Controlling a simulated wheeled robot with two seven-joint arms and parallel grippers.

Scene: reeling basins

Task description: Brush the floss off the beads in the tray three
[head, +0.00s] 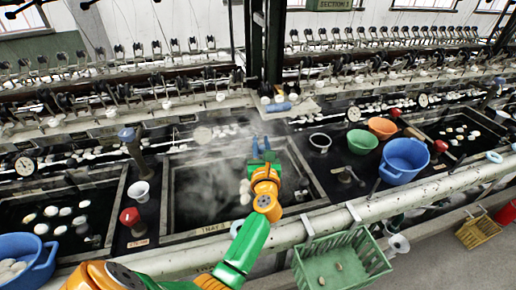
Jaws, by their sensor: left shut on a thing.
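The tray three (180,195) is the dark, water-filled basin in the middle, with steam over it and a label on its front rim. A few pale beads (245,192) cluster in it, just left of my left gripper. My left gripper (261,146), on the green and orange arm, is over the back part of this basin. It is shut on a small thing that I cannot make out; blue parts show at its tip. Floss on the beads is too fine to tell. My right gripper is not in view.
A blue tub (404,158), a green bowl (362,140) and an orange bowl (382,126) stand on the right. A white cup (139,190) and a red knob (130,216) stand left of the basin. A pipe (330,222) runs along the front, above a green crate (341,262).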

